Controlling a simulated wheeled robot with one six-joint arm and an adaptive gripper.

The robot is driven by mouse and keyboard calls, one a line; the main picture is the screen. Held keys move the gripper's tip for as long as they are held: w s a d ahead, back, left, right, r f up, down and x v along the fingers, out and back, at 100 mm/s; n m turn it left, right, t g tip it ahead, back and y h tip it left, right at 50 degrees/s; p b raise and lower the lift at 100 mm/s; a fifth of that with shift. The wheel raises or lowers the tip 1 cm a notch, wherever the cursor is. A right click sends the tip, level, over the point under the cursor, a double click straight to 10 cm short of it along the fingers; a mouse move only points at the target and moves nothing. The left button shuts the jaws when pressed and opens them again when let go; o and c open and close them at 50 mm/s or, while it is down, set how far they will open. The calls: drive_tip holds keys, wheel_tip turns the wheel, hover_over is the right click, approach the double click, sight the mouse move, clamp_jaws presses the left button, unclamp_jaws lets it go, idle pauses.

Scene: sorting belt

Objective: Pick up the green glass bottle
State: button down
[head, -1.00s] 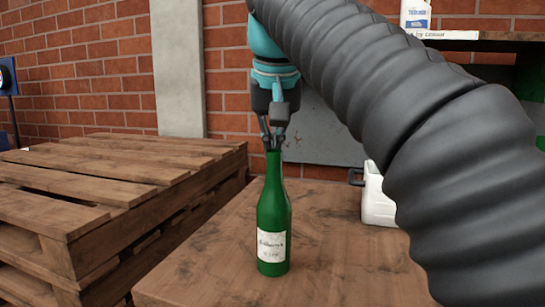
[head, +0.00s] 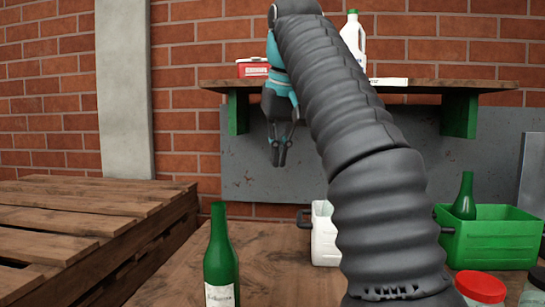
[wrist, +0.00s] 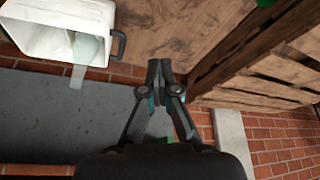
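A green glass bottle (head: 221,262) with a white label stands upright on the wooden table, at the lower left middle of the head view; its base is cut off. A second green bottle (head: 465,199) stands in a green crate (head: 490,243) at the right. My gripper (head: 279,160) hangs in the air above and beyond the front bottle, pointing down, with nothing in it. In the wrist view its fingertips (wrist: 159,67) meet or nearly meet. A green bit (wrist: 265,3) at the top edge there is too cut off to name.
A white bin (head: 325,240) with a bluish piece in it (wrist: 85,50) stands behind the front bottle. A wooden shelf (head: 430,84) carries a milk jug (head: 353,40) and a red box (head: 253,69). Stacked pallets (head: 90,225) stand left. A red-lidded jar (head: 481,287) is at lower right.

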drive_tip(key=shift+c, duration=1.9)
unclamp_jaws()
drive_tip(key=shift+a, duration=0.1)
